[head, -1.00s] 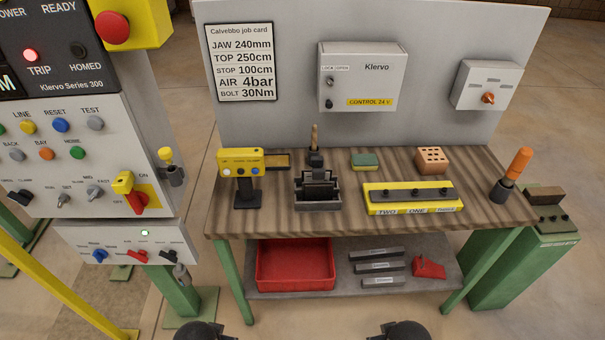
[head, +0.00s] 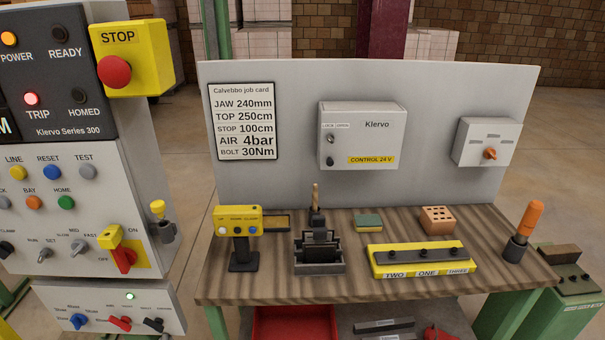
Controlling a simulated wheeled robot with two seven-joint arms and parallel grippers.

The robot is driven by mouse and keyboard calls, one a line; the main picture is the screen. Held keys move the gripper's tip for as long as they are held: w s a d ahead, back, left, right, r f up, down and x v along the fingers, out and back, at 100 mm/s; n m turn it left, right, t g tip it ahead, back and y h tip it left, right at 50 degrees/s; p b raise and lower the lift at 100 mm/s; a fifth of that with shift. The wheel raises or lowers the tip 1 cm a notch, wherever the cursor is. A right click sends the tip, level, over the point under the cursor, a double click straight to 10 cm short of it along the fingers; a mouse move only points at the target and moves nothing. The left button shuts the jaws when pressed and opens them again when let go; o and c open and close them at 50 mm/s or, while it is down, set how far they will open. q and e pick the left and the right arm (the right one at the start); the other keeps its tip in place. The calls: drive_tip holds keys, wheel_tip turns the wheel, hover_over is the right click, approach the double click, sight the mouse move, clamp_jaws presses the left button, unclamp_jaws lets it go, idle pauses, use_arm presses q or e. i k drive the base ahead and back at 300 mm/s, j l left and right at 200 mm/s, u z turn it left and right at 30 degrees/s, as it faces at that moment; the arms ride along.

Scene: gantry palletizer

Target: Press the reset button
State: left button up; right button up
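The reset button (head: 51,172) is a round blue button under a RESET label on the grey control panel (head: 105,215) at the left of the head view. It sits between the yellow LINE button (head: 17,171) and the grey TEST button (head: 88,172). Above it the red TRIP lamp (head: 32,99) and the orange POWER lamp (head: 9,39) look lit; the READY lamp (head: 59,34) and HOMED lamp (head: 78,96) are dark. Neither of my grippers shows in the head view now.
A red STOP button (head: 115,71) on a yellow box juts out above the panel's right side. A red-handled switch (head: 124,257) and a yellow-topped lever (head: 158,210) stick out lower down. A wooden workbench (head: 330,287) with tools stands to the right.

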sight(52, 172)
drive_tip(key=u, duration=1.45)
